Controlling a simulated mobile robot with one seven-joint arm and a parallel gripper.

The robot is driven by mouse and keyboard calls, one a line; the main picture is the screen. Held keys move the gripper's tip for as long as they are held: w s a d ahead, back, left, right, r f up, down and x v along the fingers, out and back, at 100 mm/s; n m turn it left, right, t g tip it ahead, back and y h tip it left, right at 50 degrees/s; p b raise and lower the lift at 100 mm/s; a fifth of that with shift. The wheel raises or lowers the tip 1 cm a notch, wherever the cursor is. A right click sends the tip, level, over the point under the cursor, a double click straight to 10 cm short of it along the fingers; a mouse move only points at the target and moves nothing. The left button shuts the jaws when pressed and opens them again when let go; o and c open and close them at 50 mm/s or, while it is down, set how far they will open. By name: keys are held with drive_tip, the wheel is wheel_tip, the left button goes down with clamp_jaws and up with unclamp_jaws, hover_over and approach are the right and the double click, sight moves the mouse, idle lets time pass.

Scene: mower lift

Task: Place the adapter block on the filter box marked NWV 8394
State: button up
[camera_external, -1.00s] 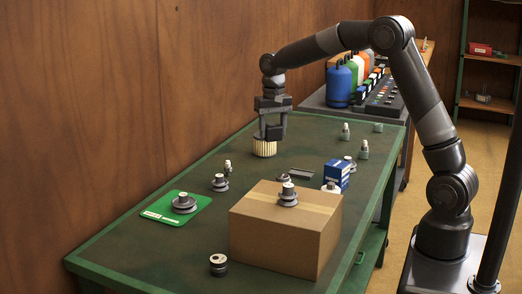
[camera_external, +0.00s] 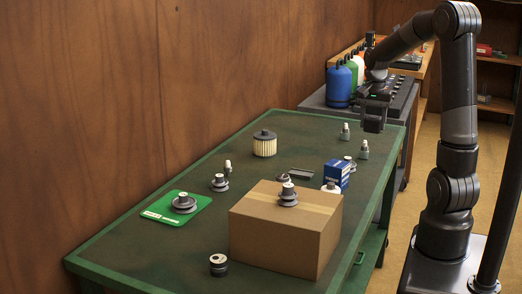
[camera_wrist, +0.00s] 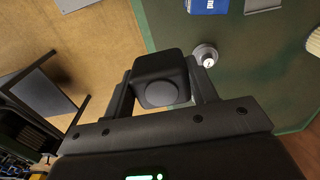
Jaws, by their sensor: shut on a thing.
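My gripper (camera_external: 374,120) hangs beside the table's far right edge, near the side trolley. In the wrist view my gripper (camera_wrist: 162,95) is shut on a dark block (camera_wrist: 160,70) with a round grey disc on its face; I take this as the adapter block. In the external view the block blends with the dark fingers. A small blue and white box (camera_external: 337,174) stands on the table behind a large cardboard box; its edge also shows in the wrist view (camera_wrist: 207,5). The mark NWV 8394 is not readable on anything.
The green table (camera_external: 120,235) holds a cardboard box (camera_external: 268,240) with a pulley on top, a ribbed filter (camera_external: 265,145), a green tray (camera_external: 160,206) and several small fittings. A trolley (camera_external: 318,101) with coloured bottles stands behind it. The table's back left is clear.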

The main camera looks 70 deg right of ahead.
drive_tip(key=w+a+f, duration=0.1)
drive_tip(key=w+f, duration=0.1)
drive_tip(key=w, duration=0.1)
drive_tip(key=w+a+f, duration=0.2)
drive_tip(key=w, duration=0.1)
drive_tip(key=w+a+f, duration=0.2)
drive_tip(key=w, duration=0.2)
drive_tip(key=shift+f, duration=2.4)
drive_tip(key=shift+f, duration=0.1)
drive_tip(key=o, duration=1)
